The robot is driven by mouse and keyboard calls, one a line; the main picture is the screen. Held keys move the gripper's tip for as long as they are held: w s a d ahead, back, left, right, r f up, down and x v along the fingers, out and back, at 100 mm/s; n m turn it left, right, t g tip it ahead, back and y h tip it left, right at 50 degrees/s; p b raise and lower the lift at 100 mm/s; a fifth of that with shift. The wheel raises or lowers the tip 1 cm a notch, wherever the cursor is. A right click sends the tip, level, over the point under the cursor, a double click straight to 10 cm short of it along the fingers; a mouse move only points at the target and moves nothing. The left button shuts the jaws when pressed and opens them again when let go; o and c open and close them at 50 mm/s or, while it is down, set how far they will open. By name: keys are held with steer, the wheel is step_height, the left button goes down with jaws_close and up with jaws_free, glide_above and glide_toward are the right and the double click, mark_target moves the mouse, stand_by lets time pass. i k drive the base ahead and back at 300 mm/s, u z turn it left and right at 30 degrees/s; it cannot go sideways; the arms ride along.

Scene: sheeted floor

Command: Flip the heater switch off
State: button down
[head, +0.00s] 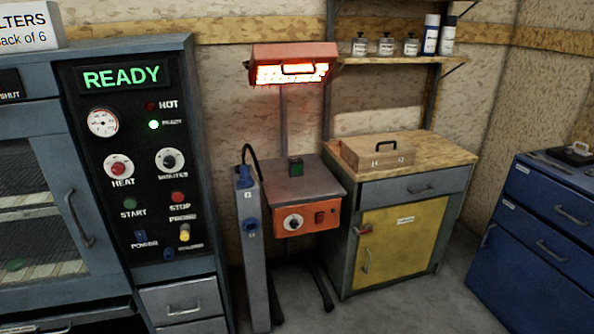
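A heater lamp (292,66) with a red hood glows orange-red at the top of a grey post in the middle of the head view. Below it, an orange control box (296,229) is on the front of a grey stand, with a white dial (293,222) and a small red switch (320,217). The switch is too small to read its position. My gripper is not in view.
A grey oven cabinet with a black READY panel (130,130) stands left. A grey pillar with blue sockets (252,270) stands before the heater stand's left side. A yellow-doored cabinet (404,240) and blue drawers (530,240) stand right. Some floor (400,300) is clear.

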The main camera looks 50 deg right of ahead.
mark_target(321, 218)
steer(key=z, duration=4.35)
steer(key=i, duration=0.1)
steer(key=u, duration=2.9)
